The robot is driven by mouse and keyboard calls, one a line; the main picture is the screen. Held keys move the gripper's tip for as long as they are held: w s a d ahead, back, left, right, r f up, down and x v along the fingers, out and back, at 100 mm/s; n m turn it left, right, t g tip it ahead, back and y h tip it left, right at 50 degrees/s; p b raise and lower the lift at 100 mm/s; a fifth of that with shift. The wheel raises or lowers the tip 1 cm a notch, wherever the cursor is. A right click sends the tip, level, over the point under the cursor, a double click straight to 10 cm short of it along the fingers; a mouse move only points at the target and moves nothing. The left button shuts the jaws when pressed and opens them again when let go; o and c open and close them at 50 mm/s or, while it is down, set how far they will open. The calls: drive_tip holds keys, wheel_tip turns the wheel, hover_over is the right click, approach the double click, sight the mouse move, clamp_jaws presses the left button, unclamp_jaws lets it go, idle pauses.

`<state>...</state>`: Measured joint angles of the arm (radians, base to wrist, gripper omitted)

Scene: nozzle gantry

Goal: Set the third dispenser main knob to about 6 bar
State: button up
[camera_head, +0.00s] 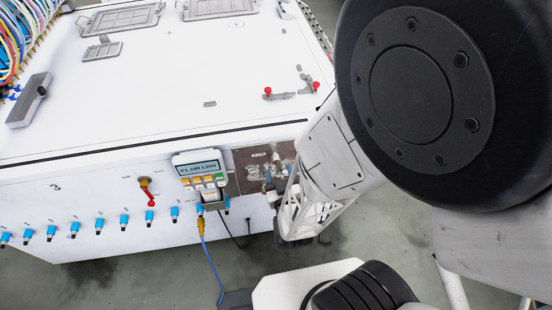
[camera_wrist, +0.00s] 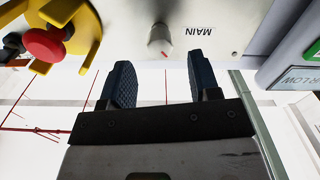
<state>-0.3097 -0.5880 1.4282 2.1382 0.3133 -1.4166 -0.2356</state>
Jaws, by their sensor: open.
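The main knob (camera_wrist: 160,38) is a small light-grey dial with a red mark at its lower edge in the wrist view. The label MAIN (camera_wrist: 197,31) shows upside down beside it. My gripper (camera_wrist: 160,62) is open, its two dark ribbed fingers apart on either side below the knob, and nothing is between them. Whether the tips reach the knob's depth I cannot tell. In the head view my gripper (camera_head: 277,188) is at the metal panel (camera_head: 245,178) on the cabinet's front. The knob cannot be made out there, and no pressure reading is legible.
A red button (camera_wrist: 45,42) with a yellow guard (camera_wrist: 88,30) stands left of the knob in the wrist view. A display box (camera_head: 200,165) reading "P1 AIR LOW" sits beside the panel. A red-handled valve (camera_head: 149,192) and several blue fittings line the cabinet front.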

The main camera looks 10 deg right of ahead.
sight(277, 163)
drive_tip(key=shift+w, duration=2.8)
drive_tip(key=shift+c, duration=0.4)
drive_tip(key=c, duration=0.8)
drive_tip(key=shift+c, duration=0.2)
drive_tip(key=shift+m, duration=0.5)
drive_tip(key=m, duration=1.2)
drive_tip(key=shift+m, duration=0.3)
